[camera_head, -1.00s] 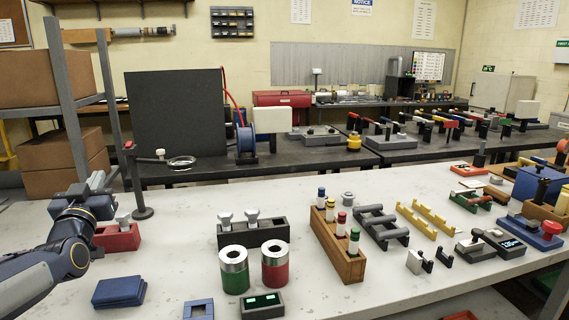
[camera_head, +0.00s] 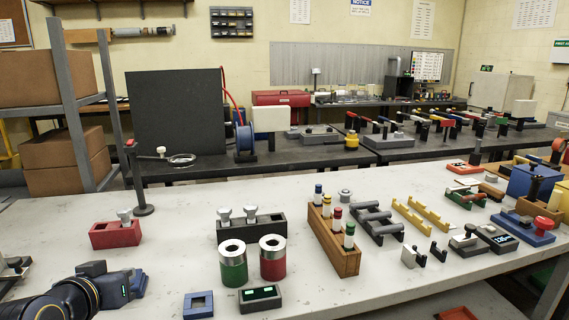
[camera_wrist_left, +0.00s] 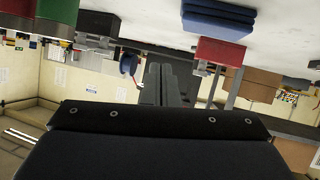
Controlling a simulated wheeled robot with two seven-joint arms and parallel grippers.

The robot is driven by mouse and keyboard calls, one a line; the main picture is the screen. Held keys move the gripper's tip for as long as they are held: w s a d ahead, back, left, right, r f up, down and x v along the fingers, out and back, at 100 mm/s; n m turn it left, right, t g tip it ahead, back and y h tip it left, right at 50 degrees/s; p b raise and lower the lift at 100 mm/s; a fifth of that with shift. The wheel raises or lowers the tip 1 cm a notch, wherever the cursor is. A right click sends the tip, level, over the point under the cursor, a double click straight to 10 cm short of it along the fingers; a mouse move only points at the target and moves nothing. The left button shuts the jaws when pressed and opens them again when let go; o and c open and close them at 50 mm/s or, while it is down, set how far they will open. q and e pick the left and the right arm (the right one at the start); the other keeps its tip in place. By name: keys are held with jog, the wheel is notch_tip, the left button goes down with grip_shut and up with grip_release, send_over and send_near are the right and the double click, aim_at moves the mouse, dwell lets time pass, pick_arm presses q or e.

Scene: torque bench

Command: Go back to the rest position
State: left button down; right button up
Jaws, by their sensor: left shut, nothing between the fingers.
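My left arm comes in low at the left of the head view, its dark wrist (camera_head: 115,288) over the near left part of the bench. In the left wrist view, which is upside down, my left gripper (camera_wrist_left: 160,70) is shut, with nothing between its fingers. The fingertips are not clear in the head view. The wrist partly covers the blue stacked block (camera_head: 138,284), which also shows at the top of the wrist view (camera_wrist_left: 218,22). My right gripper is not in view.
Beyond the wrist stands a red block (camera_head: 115,235) with a metal knob. Right of it are a green can (camera_head: 234,268), a red can (camera_head: 272,264), a small blue frame (camera_head: 198,305) and a dark display box (camera_head: 260,299). A grey shelf post (camera_head: 70,100) stands at the left.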

pick_arm(q)
jog(key=s+d+f+g+h, duration=0.2)
jog(key=s+d+f+g, duration=0.3)
jog(key=s, duration=0.5)
jog(key=s+d+f+g+h, duration=0.2)
jog(key=s+d+f, duration=0.2)
jog(key=s+f, duration=0.5)
notch_tip(320, 180, up, 16)
jog(key=s+p, duration=0.1)
jog(key=p, duration=1.4)
jog(key=shift+s, duration=0.3)
